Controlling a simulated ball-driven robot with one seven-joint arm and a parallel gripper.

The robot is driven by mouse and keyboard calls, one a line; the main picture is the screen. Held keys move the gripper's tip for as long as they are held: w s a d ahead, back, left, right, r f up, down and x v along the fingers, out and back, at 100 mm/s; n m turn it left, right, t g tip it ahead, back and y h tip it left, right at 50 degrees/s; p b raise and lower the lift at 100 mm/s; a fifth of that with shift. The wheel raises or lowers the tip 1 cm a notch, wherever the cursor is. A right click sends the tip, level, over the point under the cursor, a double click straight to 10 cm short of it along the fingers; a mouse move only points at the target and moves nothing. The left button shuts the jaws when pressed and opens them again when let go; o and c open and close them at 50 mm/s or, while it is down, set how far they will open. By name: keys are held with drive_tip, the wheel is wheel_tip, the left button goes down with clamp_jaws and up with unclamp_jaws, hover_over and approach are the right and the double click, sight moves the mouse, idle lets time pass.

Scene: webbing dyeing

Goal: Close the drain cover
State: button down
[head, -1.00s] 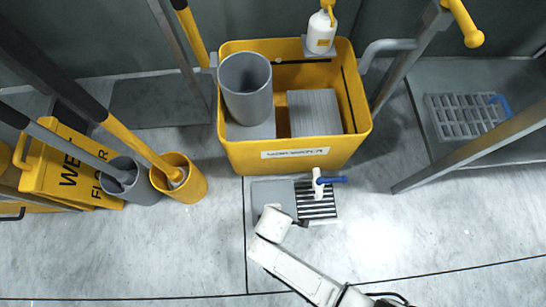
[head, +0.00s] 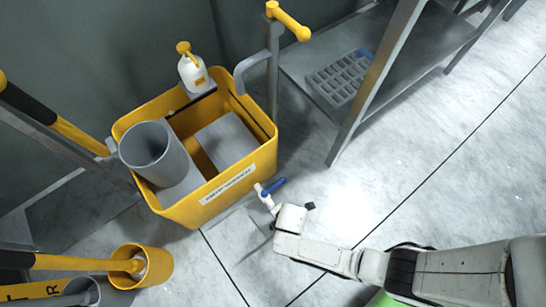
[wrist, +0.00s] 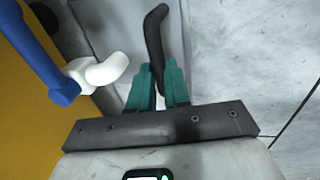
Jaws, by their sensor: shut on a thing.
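The drain cover is a flat grey plate (head: 245,226) on the floor against the front of the yellow bucket, partly hidden by my arm. In the wrist view, a grey plate surface (wrist: 106,32) lies beyond the fingers. My gripper (wrist: 158,82) has teal fingers shut on a dark, bent handle (wrist: 155,38). Where the handle joins the cover is hidden. The striped drain grate does not show now; I cannot tell whether it is covered or only out of sight. In the head view my white wrist (head: 290,217) is low, beside the drain.
A white tap with a blue lever (head: 274,187) stands close beside my wrist. The yellow bucket (head: 222,190) stands behind it. A shelf (head: 300,62) with a grey rack (head: 340,76) is at upper right. Open floor (head: 440,150) lies to the right.

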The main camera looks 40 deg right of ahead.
drive_tip(key=shift+d, duration=0.35)
drive_tip(key=c, duration=1.1)
unclamp_jaws()
wheel_tip(320, 180, up, 10)
drive_tip(key=s+p, duration=0.2)
drive_tip(key=p, duration=0.4)
drive_tip(key=shift+r+p, duration=0.25)
drive_tip(key=shift+p, duration=0.1)
